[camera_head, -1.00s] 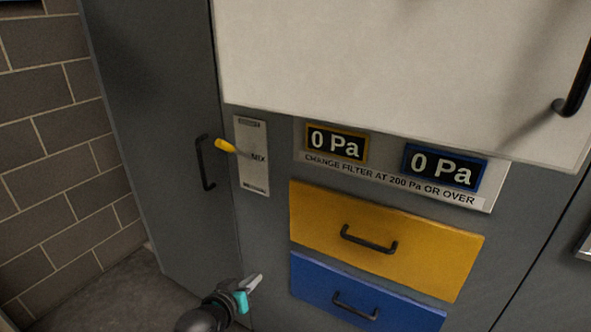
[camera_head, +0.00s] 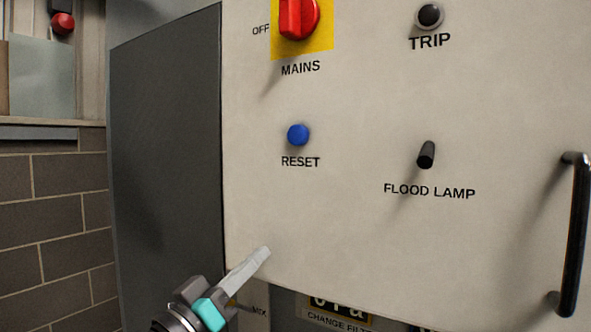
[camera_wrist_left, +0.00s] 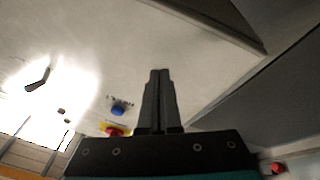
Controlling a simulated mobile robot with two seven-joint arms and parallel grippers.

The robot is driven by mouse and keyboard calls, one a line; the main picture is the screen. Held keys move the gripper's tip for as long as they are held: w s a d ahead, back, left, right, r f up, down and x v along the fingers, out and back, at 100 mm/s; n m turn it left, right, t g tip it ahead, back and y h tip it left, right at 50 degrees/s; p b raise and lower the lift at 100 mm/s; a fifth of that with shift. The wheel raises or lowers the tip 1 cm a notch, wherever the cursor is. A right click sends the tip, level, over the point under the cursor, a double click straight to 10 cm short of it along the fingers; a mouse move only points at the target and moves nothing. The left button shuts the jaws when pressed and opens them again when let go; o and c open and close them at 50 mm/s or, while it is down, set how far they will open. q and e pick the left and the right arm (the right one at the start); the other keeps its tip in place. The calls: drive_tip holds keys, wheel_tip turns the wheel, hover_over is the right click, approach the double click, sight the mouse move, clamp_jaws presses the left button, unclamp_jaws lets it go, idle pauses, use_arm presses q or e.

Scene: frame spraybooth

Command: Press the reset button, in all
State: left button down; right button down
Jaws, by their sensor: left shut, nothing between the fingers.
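The blue round reset button (camera_head: 298,135) is on the pale panel, above the word RESET, in the head view. In the left wrist view the blue button (camera_wrist_left: 119,108) shows left of my fingers, close to the red and yellow switch. My left gripper (camera_head: 264,252) is shut and empty. In the head view it is below and a little left of the button, over the panel's lower left part, apart from the button. Its closed fingers also show in the left wrist view (camera_wrist_left: 159,75). My right gripper is not in view.
Above the button is the red MAINS switch (camera_head: 298,16) on a yellow plate. To the right are the black TRIP button (camera_head: 430,15), the FLOOD LAMP toggle (camera_head: 426,155) and a black handle (camera_head: 575,235). A grey cabinet side (camera_head: 165,150) stands left of the panel.

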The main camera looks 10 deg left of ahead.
sight(298, 135)
use_arm(q)
drive_tip(key=s+d+r+m+h+p, duration=0.1)
drive_tip(key=s+r+h, duration=0.3)
drive_tip(key=r, duration=0.5)
drive_tip(key=s+r+m+h, duration=0.3)
drive_tip(key=s+r, duration=0.3)
drive_tip(key=r, duration=0.3)
drive_tip(key=shift+s+d+t+h+p, duration=0.25)
drive_tip(key=shift+d+t+h+p, duration=0.15)
drive_tip(key=shift+h, duration=0.2)
drive_tip(key=shift+w, duration=0.15)
drive_tip(key=shift+w+d+b, duration=0.2)
drive_tip(key=shift+w+d, duration=0.3)
drive_tip(key=shift+w, duration=0.85)
drive_tip(key=shift+w+d+b, duration=0.2)
drive_tip(key=shift+w+d, duration=0.25)
drive_tip(key=shift+w, duration=0.9)
drive_tip(key=shift+w+d+b, duration=0.2)
drive_tip(key=shift+w+d, duration=0.3)
drive_tip(key=shift+w, duration=0.85)
drive_tip(key=shift+w, duration=0.1)
drive_tip(key=shift+w+d, duration=0.15)
drive_tip(key=shift+w, duration=0.15)
